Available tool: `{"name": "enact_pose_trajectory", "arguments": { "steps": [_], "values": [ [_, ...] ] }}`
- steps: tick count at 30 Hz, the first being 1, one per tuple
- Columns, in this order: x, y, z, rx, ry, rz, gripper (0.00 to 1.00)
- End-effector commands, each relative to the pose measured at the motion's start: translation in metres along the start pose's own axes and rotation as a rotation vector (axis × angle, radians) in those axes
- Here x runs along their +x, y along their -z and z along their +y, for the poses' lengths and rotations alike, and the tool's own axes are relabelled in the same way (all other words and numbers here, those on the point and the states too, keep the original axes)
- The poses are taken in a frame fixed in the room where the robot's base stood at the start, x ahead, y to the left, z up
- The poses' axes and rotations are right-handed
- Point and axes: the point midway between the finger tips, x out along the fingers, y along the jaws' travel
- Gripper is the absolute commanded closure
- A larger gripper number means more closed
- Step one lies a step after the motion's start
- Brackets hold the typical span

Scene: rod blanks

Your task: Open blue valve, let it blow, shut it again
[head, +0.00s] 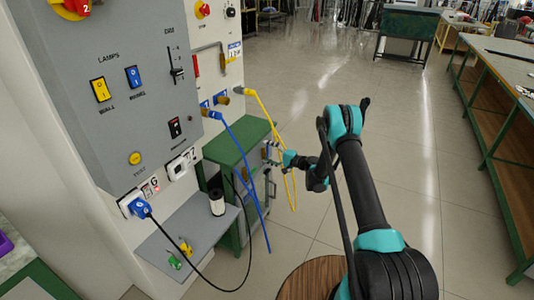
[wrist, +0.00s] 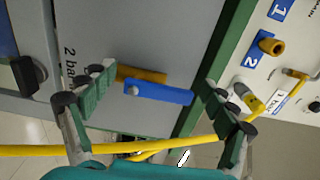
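The blue valve handle (wrist: 158,92) shows in the wrist view as a flat blue lever with a round bolt at its left end. A brass-coloured part (wrist: 140,74) lies just behind it, on a grey face with partly hidden lettering, "2 ba". My gripper (wrist: 156,84) is open, with one green-padded finger on each side of the handle. The right fingertip is close to the lever's end; I cannot tell whether they touch. In the head view my gripper (head: 273,154) is beside the green cabinet, and the valve cannot be made out clearly.
A yellow hose (head: 284,152) hangs near my gripper and crosses low in the wrist view (wrist: 40,151). A blue hose (head: 246,180) hangs left of it. The green cabinet (head: 238,142) stands against the wall panel. Open floor (head: 300,75) lies beyond; a bench (head: 500,150) is at right.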

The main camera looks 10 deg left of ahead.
Motion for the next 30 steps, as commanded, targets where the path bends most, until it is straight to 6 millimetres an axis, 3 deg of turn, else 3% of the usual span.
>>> {"name": "enact_pose_trajectory", "arguments": {
  "steps": [11, 24, 30],
  "values": [
    [-0.009, 0.001, 0.000, 0.001, 0.001, 0.003, 0.14],
    [-0.092, 0.001, 0.000, 0.001, 0.000, 0.003, 0.14],
    [-0.115, 0.000, 0.000, 0.001, 0.000, 0.001, 0.14]
  ]
}}
